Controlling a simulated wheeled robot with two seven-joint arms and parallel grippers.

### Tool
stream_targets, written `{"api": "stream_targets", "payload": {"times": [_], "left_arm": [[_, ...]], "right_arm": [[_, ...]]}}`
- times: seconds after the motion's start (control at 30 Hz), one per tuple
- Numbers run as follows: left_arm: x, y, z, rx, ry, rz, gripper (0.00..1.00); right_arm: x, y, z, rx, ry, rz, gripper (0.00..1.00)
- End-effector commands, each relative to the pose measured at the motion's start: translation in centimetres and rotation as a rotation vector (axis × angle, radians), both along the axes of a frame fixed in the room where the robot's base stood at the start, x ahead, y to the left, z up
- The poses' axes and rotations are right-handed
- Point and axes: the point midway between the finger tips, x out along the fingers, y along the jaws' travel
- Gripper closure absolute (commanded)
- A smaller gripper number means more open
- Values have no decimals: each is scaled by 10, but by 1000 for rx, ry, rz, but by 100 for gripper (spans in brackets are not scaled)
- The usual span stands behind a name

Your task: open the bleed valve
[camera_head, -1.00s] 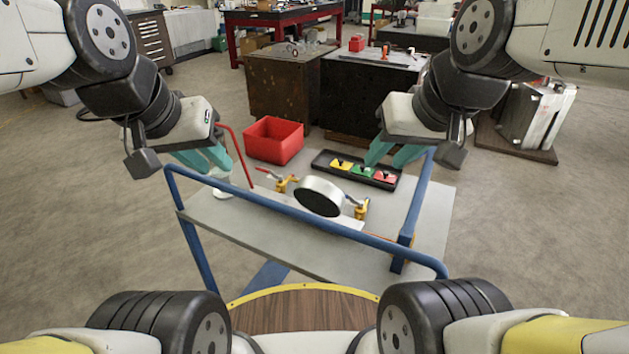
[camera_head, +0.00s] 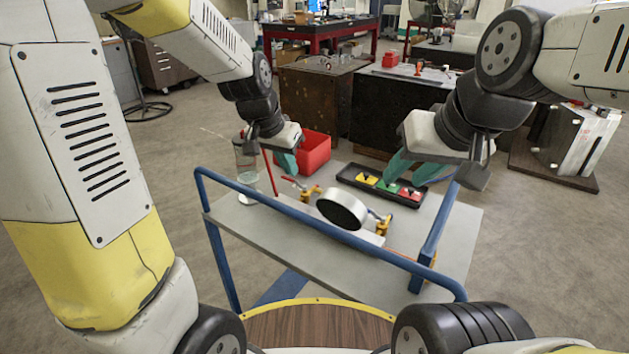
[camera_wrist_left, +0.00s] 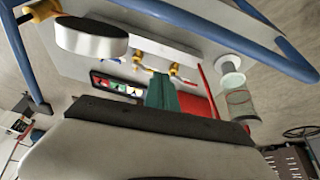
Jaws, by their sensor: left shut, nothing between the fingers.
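Two small yellow-bodied valves sit on the cart's plate, either side of a round gauge-like disc (camera_head: 342,208). The left valve (camera_head: 311,193) has a red lever pointing up-left; the right valve (camera_head: 382,223) has a grey lever. I cannot tell which is the bleed valve. Yellow fittings of the left valve show in the left wrist view (camera_wrist_left: 175,70). My left gripper (camera_head: 287,163) is shut and empty, above and behind the left valve, apart from it; its teal fingers (camera_wrist_left: 162,93) are together. My right gripper (camera_head: 412,170) is open and empty above the black tray.
A blue rail (camera_head: 320,226) crosses the near side of the cart. A red bin (camera_head: 316,150) stands behind my left gripper. A black tray (camera_head: 346,176) holds yellow, green and red pieces. A clear cylinder (camera_head: 247,160) and thin red rod (camera_head: 269,172) stand at the left.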

Motion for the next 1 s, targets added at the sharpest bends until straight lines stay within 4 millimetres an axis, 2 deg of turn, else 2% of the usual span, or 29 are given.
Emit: {"api": "stream_targets", "payload": {"times": [0.1, 0.3, 0.8, 1.0], "left_arm": [[17, -12, -25, 28, 12, -47, 100], [33, -23, -49, 56, 15, -96, 100], [37, -25, -56, 62, 16, -106, 100], [43, -30, -78, 62, 19, -106, 100]], "right_arm": [[0, 0, 0, 0, 0, 0, 64], [0, 0, 0, 0, 0, 0, 64], [0, 0, 0, 0, 0, 0, 64], [0, 0, 0, 0, 0, 0, 64]]}}
